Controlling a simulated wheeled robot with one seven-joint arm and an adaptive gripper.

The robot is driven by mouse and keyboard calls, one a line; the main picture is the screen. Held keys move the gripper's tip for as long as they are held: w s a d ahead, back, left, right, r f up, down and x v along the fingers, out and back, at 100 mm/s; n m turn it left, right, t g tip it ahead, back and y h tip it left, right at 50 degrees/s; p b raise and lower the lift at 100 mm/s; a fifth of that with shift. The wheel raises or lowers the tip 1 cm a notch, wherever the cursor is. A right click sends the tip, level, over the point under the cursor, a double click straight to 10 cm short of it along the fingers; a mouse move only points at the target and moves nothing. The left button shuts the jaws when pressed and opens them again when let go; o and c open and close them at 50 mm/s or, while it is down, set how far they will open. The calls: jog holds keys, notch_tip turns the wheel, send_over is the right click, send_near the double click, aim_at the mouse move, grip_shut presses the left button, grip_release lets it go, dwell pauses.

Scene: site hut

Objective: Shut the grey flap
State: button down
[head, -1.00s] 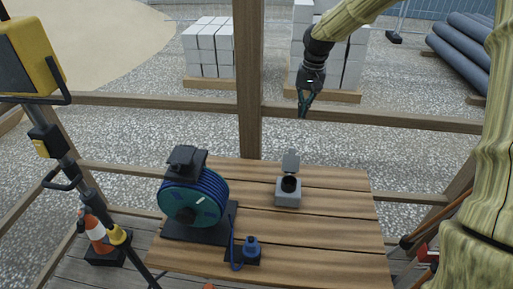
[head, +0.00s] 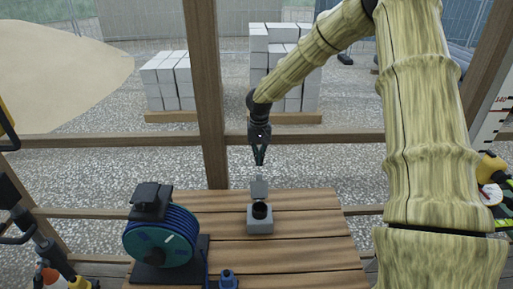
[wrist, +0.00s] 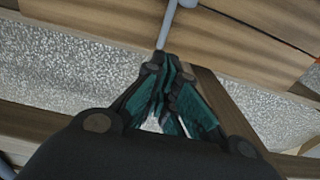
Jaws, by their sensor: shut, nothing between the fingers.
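The grey flap (head: 259,189) stands upright, open, at the back edge of a small grey socket box (head: 260,226) on the wooden table. The box's round dark opening is uncovered. My gripper (head: 259,164) is shut and empty, pointing down just above and behind the flap in the head view. In the wrist view my gripper's closed fingertips (wrist: 162,56) are close to a narrow grey part (wrist: 168,25), probably the flap's edge. I cannot tell whether they touch it.
A blue cable reel (head: 162,244) stands on the table to the left of the box, with a blue plug (head: 228,279) in front. A wooden post (head: 208,100) and rail (head: 330,138) are behind the table. The boards (head: 310,225) right of the box are clear.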

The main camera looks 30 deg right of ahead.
aim_at(259, 185)
jog(key=s+a+p, duration=0.1)
jog(key=s+a+f+p, duration=0.1)
jog(key=s, duration=0.1)
jog(key=shift+s, duration=0.1)
dwell(0.3)
jog(key=shift+a, duration=0.2)
jog(key=shift+b, duration=0.35)
